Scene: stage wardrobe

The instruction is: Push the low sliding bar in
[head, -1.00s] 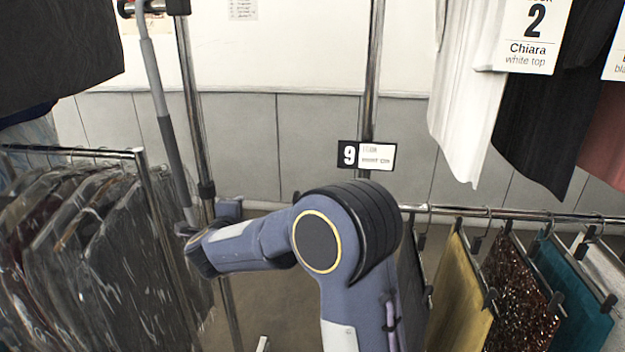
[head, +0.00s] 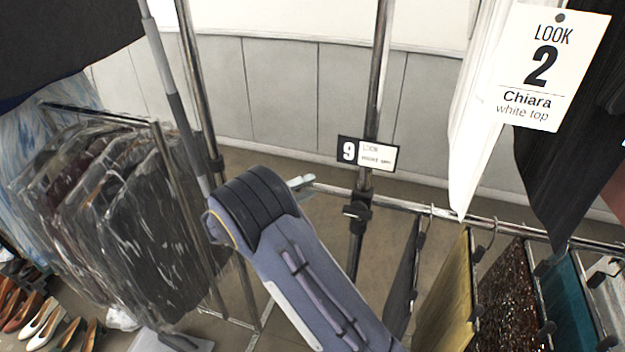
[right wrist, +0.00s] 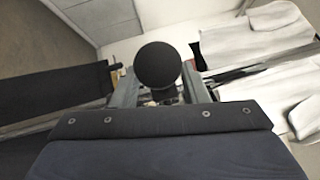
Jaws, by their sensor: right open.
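The low bar (head: 395,203) is a chrome rail running from the right edge of the head view leftward past an upright post (head: 372,120). Its left end is near my right gripper (head: 300,183), of which only a small pale part shows beyond my own arm. In the right wrist view, a round black knob (right wrist: 158,65), which looks like the bar's end, stands in front of the open fingers (right wrist: 160,88). Whether they touch it I cannot tell. My left gripper is not in view.
Skirts, including a yellow one (head: 447,295) and a brown sequined one (head: 503,290), hang from the bar. A number 9 tag (head: 367,153) is on the post. A white top (head: 483,120) hangs higher. Plastic-covered garments (head: 150,235) hang left, with shoes (head: 45,325) on the floor.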

